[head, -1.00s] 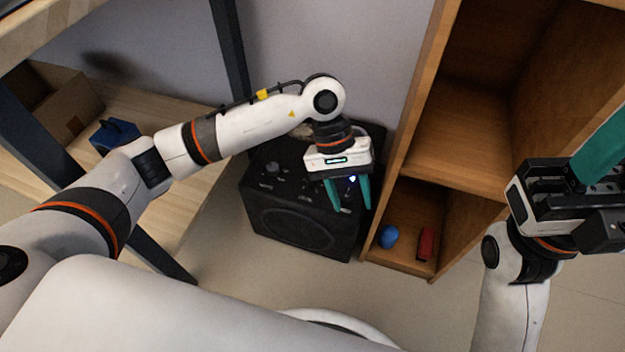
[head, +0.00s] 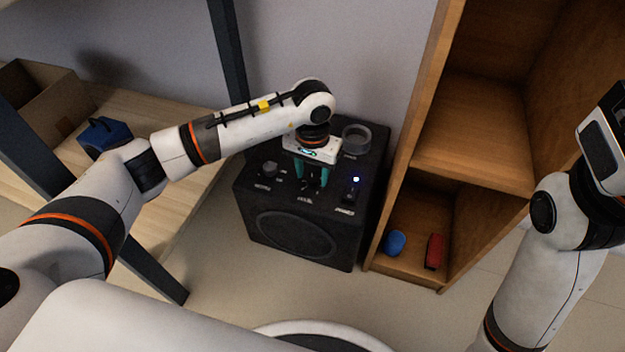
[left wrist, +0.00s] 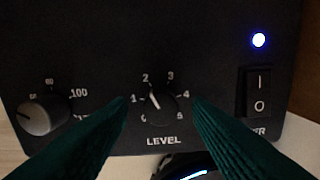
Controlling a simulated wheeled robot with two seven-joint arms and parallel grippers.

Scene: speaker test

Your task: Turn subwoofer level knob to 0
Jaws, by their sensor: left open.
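The black subwoofer (head: 295,230) stands on the floor with its control panel facing up. Its small dark level knob (left wrist: 163,104) shows in the left wrist view, above the word LEVEL, with numbers 0 to 5 around it. The knob's white pointer line leans up and left, between 1 and 2, nearer the 2. My left gripper (head: 311,187) is open over the panel. Its teal fingers (left wrist: 160,108) lie on either side of the knob in the left wrist view, with gaps visible; their height above the panel is unclear. Only part of my right arm shows at the right edge, its fingers outside the picture.
A larger grey-topped knob (left wrist: 42,115) is left of the level knob; a power switch (left wrist: 257,92) and lit blue light (left wrist: 258,40) are right. A round grey item (head: 357,137) is at the panel's back. A wooden shelf (head: 470,140) stands close right, holding blue (head: 395,242) and red (head: 435,251) objects.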

